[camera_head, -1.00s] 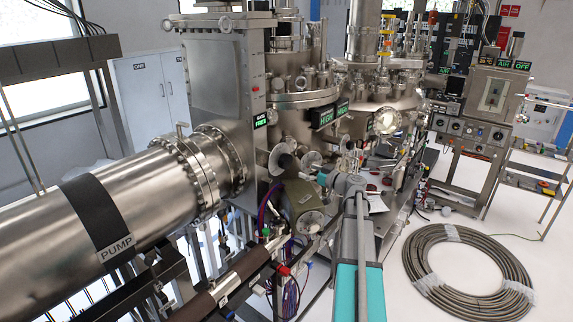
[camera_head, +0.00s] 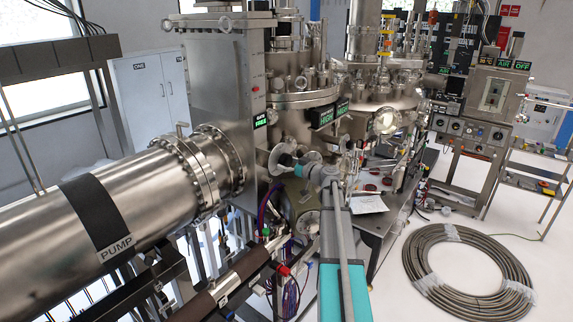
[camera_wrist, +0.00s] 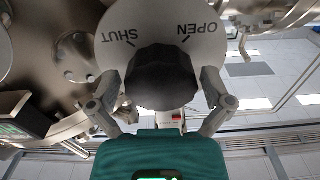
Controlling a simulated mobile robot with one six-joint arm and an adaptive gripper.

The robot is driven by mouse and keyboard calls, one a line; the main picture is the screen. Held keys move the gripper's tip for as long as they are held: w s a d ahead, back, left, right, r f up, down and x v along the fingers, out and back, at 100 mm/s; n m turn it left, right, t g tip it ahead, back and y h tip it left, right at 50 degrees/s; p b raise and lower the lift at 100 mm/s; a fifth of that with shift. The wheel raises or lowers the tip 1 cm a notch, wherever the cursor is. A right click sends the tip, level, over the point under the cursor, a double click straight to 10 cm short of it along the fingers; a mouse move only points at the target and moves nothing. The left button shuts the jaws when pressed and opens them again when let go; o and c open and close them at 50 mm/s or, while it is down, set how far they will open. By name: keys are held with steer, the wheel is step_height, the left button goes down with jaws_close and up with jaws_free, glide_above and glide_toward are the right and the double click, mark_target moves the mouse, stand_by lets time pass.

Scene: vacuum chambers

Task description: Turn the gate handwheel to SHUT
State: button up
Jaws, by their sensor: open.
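The gate handwheel (camera_wrist: 163,78) is a black lobed knob in front of a pale round plate (camera_wrist: 160,32) marked SHUT on the left and OPEN on the right, both upside down in the wrist view. My gripper (camera_wrist: 160,97) is open, with one finger on each side of the knob. I cannot tell whether the fingers touch it. In the head view my gripper (camera_head: 288,161) is at the plate beside the gate housing (camera_head: 222,85), and it hides most of the knob. A small display (camera_head: 261,122) on the housing reads GATE FREE in green.
A large pipe labelled PUMP (camera_head: 140,205) fills the left. Steel chambers (camera_head: 300,105) with flanges stand close behind my gripper. An olive cylinder (camera_head: 305,192) is just below it. A hose coil (camera_head: 468,265) lies on the floor at right, with open floor around it.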

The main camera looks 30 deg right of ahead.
steer(key=c, duration=0.9)
steer(key=shift+m, duration=0.5)
steer(key=m, duration=0.3)
steer(key=shift+a+m, duration=0.1)
steer(key=shift+m, duration=0.2)
steer(key=m, duration=0.4)
steer(key=shift+s+a+m, duration=0.1)
steer(key=shift+m, duration=0.2)
